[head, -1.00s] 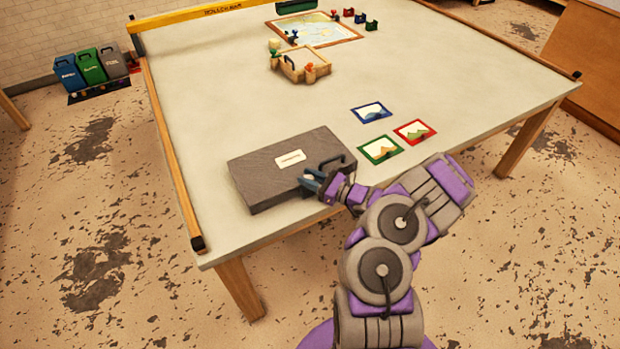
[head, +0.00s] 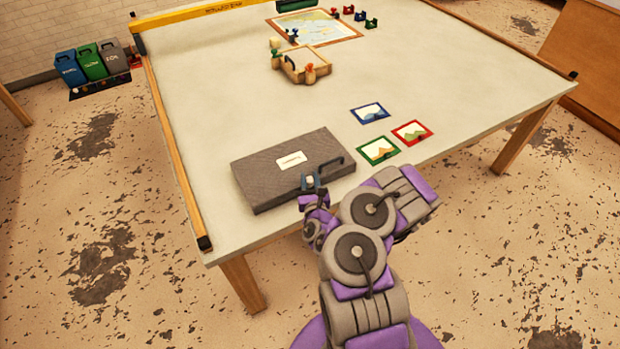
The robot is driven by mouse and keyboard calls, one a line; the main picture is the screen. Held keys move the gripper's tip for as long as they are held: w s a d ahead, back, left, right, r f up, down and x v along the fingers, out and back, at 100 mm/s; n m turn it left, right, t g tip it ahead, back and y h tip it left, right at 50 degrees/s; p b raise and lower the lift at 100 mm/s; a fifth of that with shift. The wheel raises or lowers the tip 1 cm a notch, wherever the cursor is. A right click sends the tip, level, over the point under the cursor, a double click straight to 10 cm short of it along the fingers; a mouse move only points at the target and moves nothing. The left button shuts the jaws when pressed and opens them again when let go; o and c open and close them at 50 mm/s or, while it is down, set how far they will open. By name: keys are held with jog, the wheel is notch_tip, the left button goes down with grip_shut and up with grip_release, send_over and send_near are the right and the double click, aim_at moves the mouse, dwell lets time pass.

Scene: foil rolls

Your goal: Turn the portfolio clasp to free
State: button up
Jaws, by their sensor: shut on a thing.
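The portfolio (head: 270,172) is a flat dark grey case with a white label (head: 291,160), lying near the table's front edge in the head view. A dark handle (head: 331,166) shows at its right end. My gripper (head: 311,182) is at the front right of the case, beside the handle. It is shut on a small pale piece at the case's edge, which seems to be the clasp (head: 310,180). The fingers hide most of this piece, and I cannot tell which way it is turned.
Three framed cards, blue (head: 369,113), red (head: 412,133) and green (head: 378,150), lie right of the case. A wooden rail (head: 172,142) runs along the table's left edge.

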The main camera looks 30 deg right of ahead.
jog(key=shift+a+f+m+g+h+b, duration=0.2)
jog(key=shift+m+g+h+b, duration=0.2)
jog(key=shift+m+h+b, duration=0.5)
jog(key=h+b, duration=0.1)
jog(key=m+g+h+b, duration=0.1)
jog(key=shift+d+r+h, duration=0.15)
jog(key=shift+h, duration=0.15)
jog(key=shift+r+m+g+h+b, duration=0.1)
jog(key=shift+m+g+h+b, duration=0.2)
jog(key=shift+m+g+b, duration=0.15)
jog(key=o, duration=0.9)
jog(key=shift+o, duration=0.2)
jog(key=shift+d, duration=0.1)
